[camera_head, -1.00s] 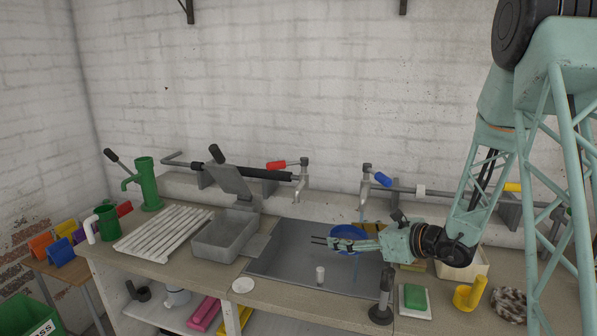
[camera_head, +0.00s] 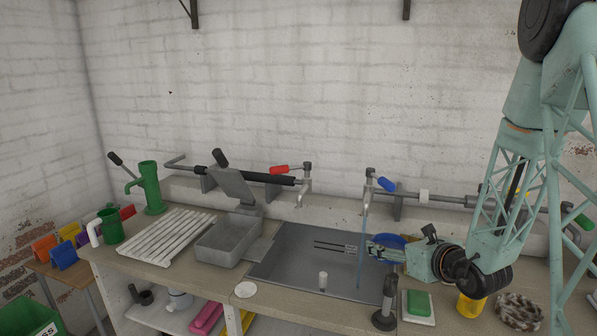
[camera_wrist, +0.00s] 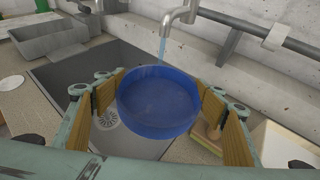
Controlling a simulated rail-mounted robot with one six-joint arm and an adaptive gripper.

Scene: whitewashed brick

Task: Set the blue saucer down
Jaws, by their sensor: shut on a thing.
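The blue saucer (camera_head: 388,242) is a shallow round dish. In the wrist view the blue saucer (camera_wrist: 157,103) lies between the wooden pads of my two fingers, and its inside shows empty. My gripper (camera_head: 378,250) is shut on it, above the right part of the grey sink (camera_head: 298,265). The gripper partly hides the saucer in the head view. The gap beneath the saucer cannot be judged.
The blue-handled tap (camera_head: 369,185) runs a thin stream of water close to the saucer. A green sponge (camera_head: 419,303) and a yellow holder (camera_head: 470,304) sit to the right. The slatted rack (camera_head: 160,238) is at left.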

